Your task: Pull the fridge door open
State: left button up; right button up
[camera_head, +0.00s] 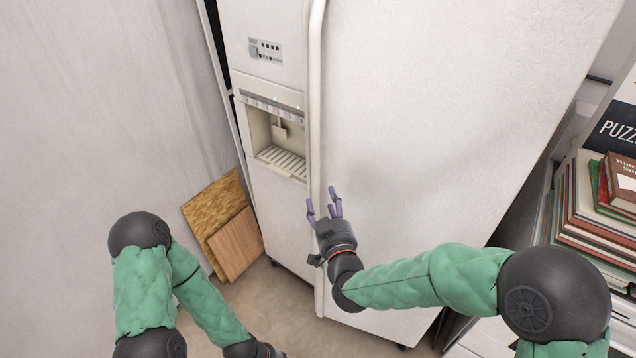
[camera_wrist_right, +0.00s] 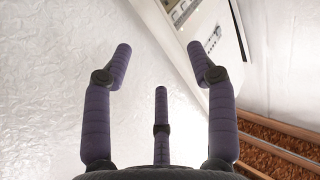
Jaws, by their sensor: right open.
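The white fridge has a wide right door (camera_head: 430,110) and a narrower left door (camera_head: 270,25) with a dispenser (camera_head: 277,137). Long vertical handles (camera_head: 316,90) run along the seam between them. The right door looks shut. My right gripper (camera_head: 325,203) is open and empty, in front of the lower part of the handles. Its spread purple fingers show in the right wrist view (camera_wrist_right: 160,60), with the door surface at left and the pale handle strip slanting behind them. Contact with the handle cannot be told. My left gripper (camera_head: 268,350) is low, mostly cut off by the bottom edge.
Wooden boards (camera_head: 225,225) lean against the wall (camera_head: 90,100) left of the fridge. A stack of books (camera_head: 598,205) stands at the right beside the fridge. Some bare floor (camera_head: 270,300) shows in front of the fridge, between my arms.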

aim_at(319, 185)
jog(key=b+x, duration=0.1)
jog(key=x, duration=0.7)
jog(key=shift+w, duration=0.2)
jog(key=shift+c, duration=0.3)
jog(key=shift+s, duration=0.1)
grip_shut()
